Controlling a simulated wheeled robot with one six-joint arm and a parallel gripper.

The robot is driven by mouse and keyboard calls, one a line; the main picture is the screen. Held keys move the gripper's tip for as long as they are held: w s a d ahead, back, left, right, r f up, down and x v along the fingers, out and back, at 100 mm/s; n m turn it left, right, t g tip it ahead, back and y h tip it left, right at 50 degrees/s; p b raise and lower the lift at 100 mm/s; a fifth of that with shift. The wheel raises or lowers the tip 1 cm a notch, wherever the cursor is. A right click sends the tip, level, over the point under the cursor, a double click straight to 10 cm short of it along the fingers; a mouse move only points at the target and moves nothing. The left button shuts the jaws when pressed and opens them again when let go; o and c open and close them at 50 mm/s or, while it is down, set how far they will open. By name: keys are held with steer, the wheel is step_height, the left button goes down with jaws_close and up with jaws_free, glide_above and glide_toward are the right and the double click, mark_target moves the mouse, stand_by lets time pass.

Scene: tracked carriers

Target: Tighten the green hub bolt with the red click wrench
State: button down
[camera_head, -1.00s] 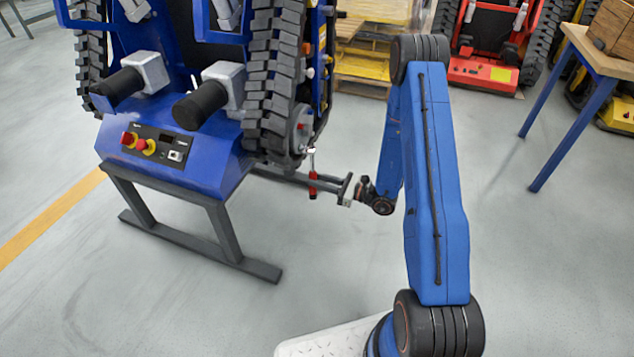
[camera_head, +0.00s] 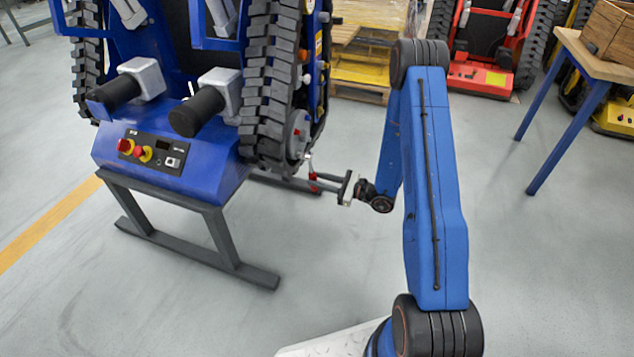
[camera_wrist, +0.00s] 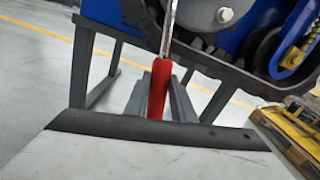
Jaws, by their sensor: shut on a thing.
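The red click wrench has a red handle (camera_head: 314,183) and a thin bright shaft. In the head view it hangs below the hub (camera_head: 298,136) of the blue carrier's right track, its upper end at the hub's lower edge. My gripper (camera_head: 341,189) is shut on the red handle. In the wrist view the red handle (camera_wrist: 159,90) rises from behind my gripper's pale, dark-edged jaw part, and the shaft runs up out of the frame. A grey round hub part (camera_wrist: 212,8) shows at the top. I cannot make out a green bolt or whether the wrench head sits on one.
The blue carrier (camera_head: 205,165) rests on a dark grey stand (camera_head: 225,240) whose legs reach over the floor. A table (camera_head: 590,55) with a wooden crate is at the right. Red and yellow machines and a pallet stand behind. The floor at right centre is clear.

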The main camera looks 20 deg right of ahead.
steer(key=shift+w+d+r+n, duration=0.35)
steer(key=shift+w+d+n, duration=0.15)
steer(key=shift+w+n, duration=0.25)
steer(key=shift+w+d+r+n, duration=0.3)
steer(key=shift+w+d+n, duration=0.15)
steer(key=shift+w+n, duration=0.25)
steer(key=shift+w+d+r+n, duration=0.65)
steer(key=shift+w+r+n, duration=0.1)
steer(key=shift+n, duration=0.5)
steer(key=shift+w+d+r+n, duration=0.25)
steer(key=shift+w+r+n, duration=0.15)
steer(key=shift+n, duration=0.1)
steer(key=shift+s+f, duration=0.1)
steer(key=shift+s+a+f+m, duration=0.3)
steer(key=shift+f+m, duration=0.05)
steer(key=shift+m, duration=0.25)
steer(key=shift+s+f, duration=0.1)
steer(key=shift+s, duration=0.05)
